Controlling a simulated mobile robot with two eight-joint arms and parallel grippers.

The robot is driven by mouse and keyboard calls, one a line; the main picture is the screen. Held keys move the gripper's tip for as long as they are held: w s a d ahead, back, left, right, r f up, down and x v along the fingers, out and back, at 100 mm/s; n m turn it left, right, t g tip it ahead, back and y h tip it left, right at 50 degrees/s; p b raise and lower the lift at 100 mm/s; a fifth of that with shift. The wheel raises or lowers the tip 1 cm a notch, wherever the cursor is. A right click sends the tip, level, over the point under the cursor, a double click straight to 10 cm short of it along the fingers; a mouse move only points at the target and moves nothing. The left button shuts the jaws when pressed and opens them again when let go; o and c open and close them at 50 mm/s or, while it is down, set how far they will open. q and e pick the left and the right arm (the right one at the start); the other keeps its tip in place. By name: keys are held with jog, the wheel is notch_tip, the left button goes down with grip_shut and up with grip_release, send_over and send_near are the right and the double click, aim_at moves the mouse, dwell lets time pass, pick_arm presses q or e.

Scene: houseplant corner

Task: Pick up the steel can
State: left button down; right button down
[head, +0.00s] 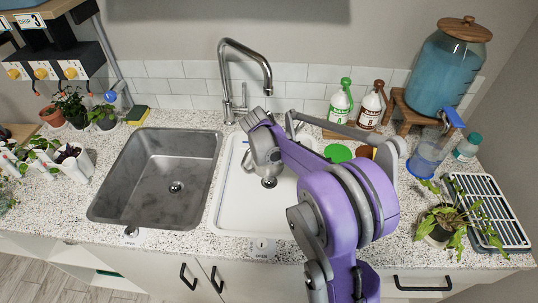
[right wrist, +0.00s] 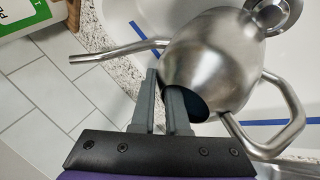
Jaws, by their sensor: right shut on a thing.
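The steel can (right wrist: 208,55) is a rounded, brushed-metal watering can with a thin spout (right wrist: 112,52) to the left and a bent tube handle (right wrist: 292,118) to the right in the right wrist view. My right gripper (right wrist: 164,92) is shut on the can's body beside its dark opening; the exact contact is partly hidden. In the head view my purple right arm reaches over the white basin (head: 232,205). There its gripper and the can are small and hard to tell apart. My left gripper is not in view.
A steel sink (head: 150,180) lies left of the basin, with a tall faucet (head: 228,75) behind. Spray bottles (head: 341,103), a blue dispenser (head: 445,72), a potted plant (head: 440,232) and a drying rack (head: 492,205) stand to the right. Small pots (head: 102,118) crowd the left.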

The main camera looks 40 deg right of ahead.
jog(key=shift+a+r, duration=0.1)
dwell(0.8)
jog(key=shift+s+a+r, duration=0.1)
jog(key=shift+s+r, duration=0.05)
jog(key=shift+r, duration=0.15)
notch_tip(320, 180, up, 6)
jog(key=shift+r, duration=0.2)
jog(key=s+a+b, duration=0.1)
jog(key=s+a, duration=1.1)
jog(key=s, duration=0.3)
jog(key=shift+a, duration=0.25)
dwell(0.5)
